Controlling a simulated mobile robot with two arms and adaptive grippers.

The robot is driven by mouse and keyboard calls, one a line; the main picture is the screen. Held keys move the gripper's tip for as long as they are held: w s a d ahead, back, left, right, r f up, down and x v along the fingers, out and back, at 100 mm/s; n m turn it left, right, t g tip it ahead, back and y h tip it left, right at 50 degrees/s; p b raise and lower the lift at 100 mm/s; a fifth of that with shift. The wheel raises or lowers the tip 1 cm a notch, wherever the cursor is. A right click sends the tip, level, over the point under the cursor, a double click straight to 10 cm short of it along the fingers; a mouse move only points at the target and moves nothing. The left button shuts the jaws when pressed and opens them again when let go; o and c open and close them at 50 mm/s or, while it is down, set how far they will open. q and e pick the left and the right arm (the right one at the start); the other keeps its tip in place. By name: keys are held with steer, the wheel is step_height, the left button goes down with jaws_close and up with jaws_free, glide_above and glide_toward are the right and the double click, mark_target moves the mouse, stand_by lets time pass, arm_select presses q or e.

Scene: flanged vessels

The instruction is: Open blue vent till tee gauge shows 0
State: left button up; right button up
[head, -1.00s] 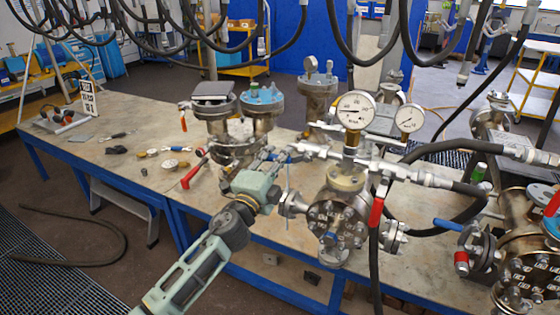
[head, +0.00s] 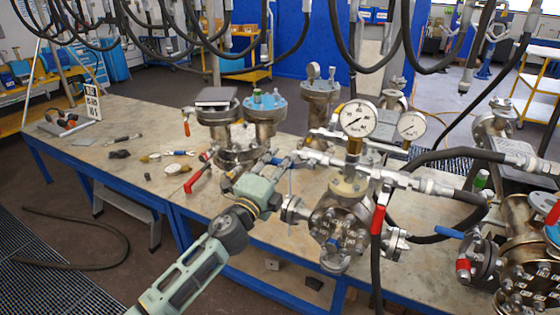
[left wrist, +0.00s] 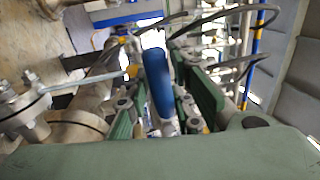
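A white dial gauge (head: 358,118) stands upright on a brass fitting above the pipe tee (head: 348,168). Its needle is too small to read surely. A second dial gauge (head: 411,126) stands to its right. My left gripper (head: 280,160) reaches in from the lower left to the valve line left of the tee. In the left wrist view a blue handle (left wrist: 157,82) lies between the green fingers of my left gripper (left wrist: 160,88). Gaps seem to show beside the handle, so the fingers look open around it. The handle is mostly hidden in the head view. My right gripper is not in view.
A red lever (head: 380,208) hangs right of the tee, and a blue lever (head: 448,234) lies farther right. Black hoses loop overhead and at the right. Flanged vessels crowd the bench (head: 130,165); its left part holds small loose parts and free room.

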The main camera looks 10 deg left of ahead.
arm_select(q)
steer(key=o, duration=0.3)
steer(key=shift+r, duration=0.2)
steer(key=v, duration=1.2)
